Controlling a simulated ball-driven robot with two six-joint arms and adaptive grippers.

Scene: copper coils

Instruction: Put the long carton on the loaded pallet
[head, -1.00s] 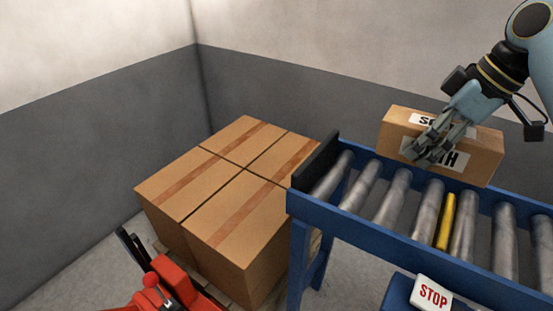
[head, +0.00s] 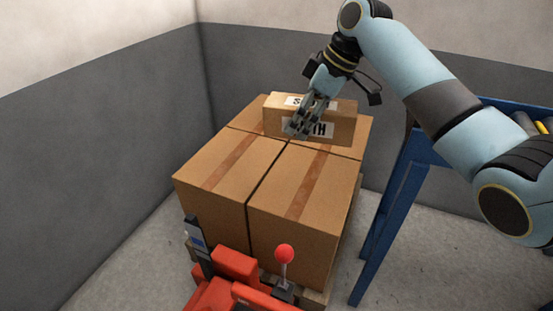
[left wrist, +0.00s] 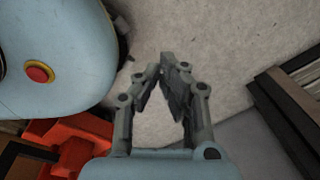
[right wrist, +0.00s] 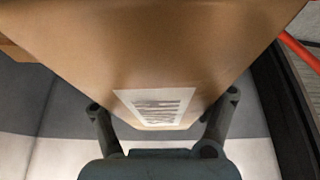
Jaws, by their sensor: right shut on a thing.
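The long carton (head: 343,122) is brown with white labels carrying black letters. My right gripper (head: 297,130) is shut on it, with fingers over its near face. In the head view it is over the far part of the loaded pallet (head: 312,298); I cannot tell whether it touches the boxes below. In the right wrist view the carton (right wrist: 150,45) fills the upper picture between the fingers (right wrist: 165,105). The pallet bears large taped brown boxes (head: 225,180). My left gripper (left wrist: 160,68) shows only in its wrist view, empty, its fingertips together over bare floor.
A red pallet jack (head: 235,265) with a red-knobbed lever stands at the near side of the pallet. The blue roller conveyor (head: 400,185) is at the right, partly behind my right arm. Grey walls stand behind and left. Floor is free left of the pallet.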

